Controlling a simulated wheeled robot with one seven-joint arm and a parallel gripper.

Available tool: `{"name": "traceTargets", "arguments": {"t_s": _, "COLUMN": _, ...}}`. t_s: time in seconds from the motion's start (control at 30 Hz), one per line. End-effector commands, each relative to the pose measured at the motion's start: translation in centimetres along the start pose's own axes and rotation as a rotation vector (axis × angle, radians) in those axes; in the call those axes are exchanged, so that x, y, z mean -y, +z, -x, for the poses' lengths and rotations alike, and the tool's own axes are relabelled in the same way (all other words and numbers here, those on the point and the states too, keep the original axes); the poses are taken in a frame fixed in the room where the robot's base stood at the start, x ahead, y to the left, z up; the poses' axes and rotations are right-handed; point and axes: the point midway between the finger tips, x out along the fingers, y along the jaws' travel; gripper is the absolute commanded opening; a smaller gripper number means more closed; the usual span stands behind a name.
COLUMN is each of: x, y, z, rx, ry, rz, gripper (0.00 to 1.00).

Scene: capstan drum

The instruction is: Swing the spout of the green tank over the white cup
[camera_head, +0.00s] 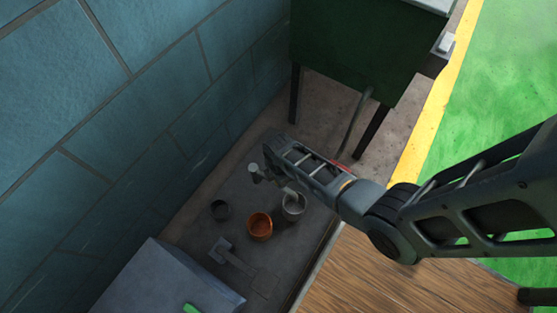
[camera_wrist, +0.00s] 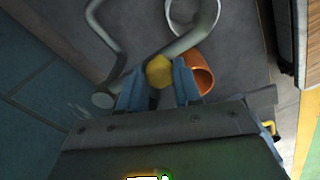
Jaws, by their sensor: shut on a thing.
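The green tank (camera_head: 345,45) stands on dark legs at the top of the head view. A grey pipe (camera_head: 356,122) runs down from its underside. My gripper (camera_wrist: 159,78) is shut on a yellow knob (camera_wrist: 160,71) on the grey spout pipe (camera_wrist: 187,42). The spout's rounded end (camera_wrist: 103,100) is left of the jaws, and its other arm bends across the pale rim of the white cup (camera_wrist: 171,22). In the head view the white cup (camera_head: 294,208) stands just below my gripper, with a grey pipe piece over its rim. I cannot tell if the spout's mouth is centred over it.
A grey box (camera_head: 165,280) is at the lower left. A blue block wall (camera_head: 140,110) bounds the left side. A wooden surface (camera_head: 400,285) lies at the lower right.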

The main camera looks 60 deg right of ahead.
Motion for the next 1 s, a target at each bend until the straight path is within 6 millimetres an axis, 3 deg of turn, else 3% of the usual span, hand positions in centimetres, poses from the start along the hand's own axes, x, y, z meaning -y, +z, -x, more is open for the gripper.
{"name": "traceTargets", "arguments": {"t_s": 0.17, "x": 0.0, "y": 0.0, "z": -0.1, "rx": 0.0, "ry": 0.001, "rz": -0.001, "gripper": 0.0}}
{"name": "traceTargets", "arguments": {"t_s": 0.2, "x": 0.0, "y": 0.0, "z": -0.1, "rx": 0.0, "ry": 0.001, "rz": -0.001, "gripper": 0.34}}
{"name": "traceTargets", "arguments": {"t_s": 0.47, "x": 0.0, "y": 0.0, "z": 0.0, "rx": 0.0, "ry": 0.001, "rz": -0.001, "gripper": 0.59}}
{"name": "traceTargets", "arguments": {"t_s": 0.77, "x": 0.0, "y": 0.0, "z": 0.4, "rx": 0.0, "ry": 0.002, "rz": -0.001, "gripper": 0.59}}
{"name": "traceTargets", "arguments": {"t_s": 1.0, "x": 0.0, "y": 0.0, "z": 4.0, "rx": 0.0, "ry": 0.002, "rz": 0.0, "gripper": 0.59}}
